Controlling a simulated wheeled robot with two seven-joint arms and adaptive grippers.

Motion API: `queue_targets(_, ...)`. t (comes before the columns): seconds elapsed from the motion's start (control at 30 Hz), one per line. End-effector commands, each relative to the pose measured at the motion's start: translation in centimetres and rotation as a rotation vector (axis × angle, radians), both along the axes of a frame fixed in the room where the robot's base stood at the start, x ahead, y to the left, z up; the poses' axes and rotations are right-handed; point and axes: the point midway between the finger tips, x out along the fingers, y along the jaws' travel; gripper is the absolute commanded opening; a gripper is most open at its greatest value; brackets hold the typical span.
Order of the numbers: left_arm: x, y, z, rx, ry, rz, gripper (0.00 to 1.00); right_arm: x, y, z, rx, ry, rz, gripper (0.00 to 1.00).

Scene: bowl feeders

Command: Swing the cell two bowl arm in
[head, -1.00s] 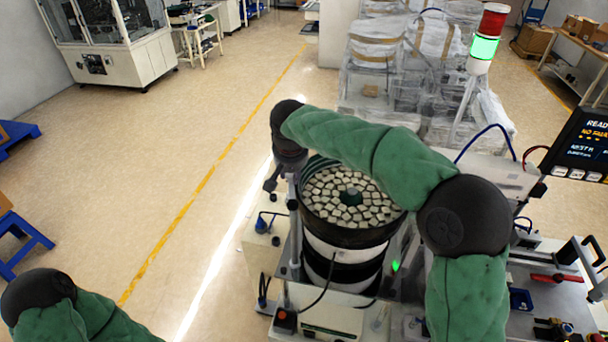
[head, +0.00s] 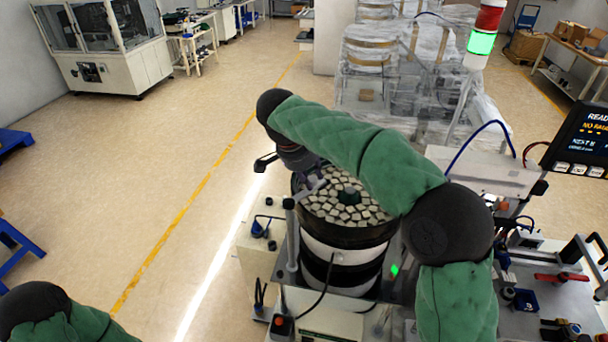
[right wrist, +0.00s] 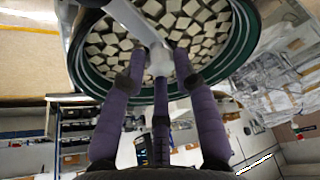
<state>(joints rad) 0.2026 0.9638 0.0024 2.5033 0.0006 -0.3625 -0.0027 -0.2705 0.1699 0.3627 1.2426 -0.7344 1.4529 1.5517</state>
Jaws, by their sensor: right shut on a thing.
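The feeder bowl (head: 345,236), dark-rimmed and full of pale square pieces, stands on a white and black drum at the centre of the head view. A grey bar, apparently the bowl arm (head: 309,190), reaches from a post (head: 290,235) over the bowl's near left edge. My right gripper (head: 308,170) is at the bowl's left rim, partly hidden by my own arm. In the right wrist view its purple fingers (right wrist: 160,68) are shut on the grey bowl arm (right wrist: 130,20), above the pieces. My left gripper is out of view; only part of my left arm shows.
A signal tower (head: 482,40) glows green behind the feeder. A screen (head: 582,140) stands at the right above a bench with a red lever (head: 560,277). Wrapped pallets (head: 400,80) stand behind.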

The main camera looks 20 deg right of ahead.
Motion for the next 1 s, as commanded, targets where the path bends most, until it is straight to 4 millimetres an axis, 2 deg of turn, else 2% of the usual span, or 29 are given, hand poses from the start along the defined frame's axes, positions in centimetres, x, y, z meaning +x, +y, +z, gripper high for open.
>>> queue_targets(0.4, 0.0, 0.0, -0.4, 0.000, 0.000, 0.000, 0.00, -1.2, -0.3, -0.3, 0.001, 0.004, -0.179, 0.00)
queue_targets(0.93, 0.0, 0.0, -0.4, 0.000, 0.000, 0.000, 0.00, -1.4, -0.3, -0.3, 0.000, 0.006, -0.202, 0.00)
queue_targets(0.97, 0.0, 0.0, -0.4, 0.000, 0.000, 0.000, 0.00, -1.4, -0.3, -0.3, 0.000, 0.006, -0.202, 0.35)
queue_targets(1.0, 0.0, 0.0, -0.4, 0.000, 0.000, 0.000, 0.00, -1.4, -0.3, -0.3, 0.000, 0.007, -0.201, 0.47)
